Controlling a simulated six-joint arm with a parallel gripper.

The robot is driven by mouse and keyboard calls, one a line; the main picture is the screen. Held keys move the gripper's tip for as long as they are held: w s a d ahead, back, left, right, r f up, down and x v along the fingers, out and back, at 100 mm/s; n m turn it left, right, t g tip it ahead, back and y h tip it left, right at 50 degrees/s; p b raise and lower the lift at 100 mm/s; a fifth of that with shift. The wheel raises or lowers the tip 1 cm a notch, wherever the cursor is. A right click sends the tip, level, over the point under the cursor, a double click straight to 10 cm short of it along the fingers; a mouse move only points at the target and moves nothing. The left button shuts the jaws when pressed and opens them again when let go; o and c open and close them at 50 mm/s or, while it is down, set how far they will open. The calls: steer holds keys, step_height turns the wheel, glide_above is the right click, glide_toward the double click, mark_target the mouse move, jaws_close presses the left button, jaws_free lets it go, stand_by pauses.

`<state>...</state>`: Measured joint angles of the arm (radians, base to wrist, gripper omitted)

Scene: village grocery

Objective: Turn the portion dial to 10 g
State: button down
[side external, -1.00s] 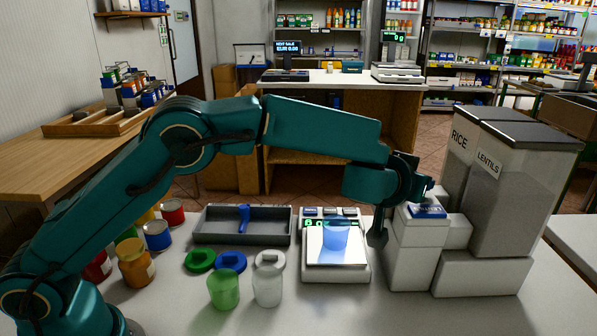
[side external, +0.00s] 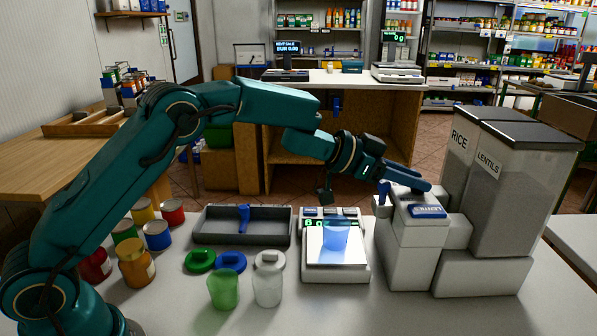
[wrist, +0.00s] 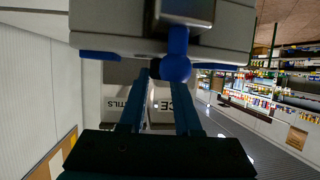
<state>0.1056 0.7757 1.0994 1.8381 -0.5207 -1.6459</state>
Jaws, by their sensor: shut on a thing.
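My gripper (side external: 420,187) reaches in from the left at the top of the white dispenser (side external: 415,250) with a blue "LENTILS" label (side external: 428,211). No dial marks or setting are readable in either view.
A translucent blue cup (side external: 336,236) stands on the scale (side external: 335,271) left of the dispenser. Tall RICE and LENTILS bins (side external: 510,215) stand close behind on the right. Green and clear cups, lids, jars and a grey tray (side external: 215,226) are on the left.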

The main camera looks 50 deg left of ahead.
steer(key=shift+w+a+m+g+h, duration=0.1)
steer(key=shift+w+m+g+h, duration=0.1)
steer(key=shift+m+g+h, duration=0.75)
steer(key=shift+w+r+m+g+h, duration=0.1)
steer(key=shift+r+m+g+h, duration=0.05)
steer(key=shift+m+g+h, duration=0.85)
steer(key=c, duration=0.6)
jaws_free()
steer(key=shift+a, duration=0.1)
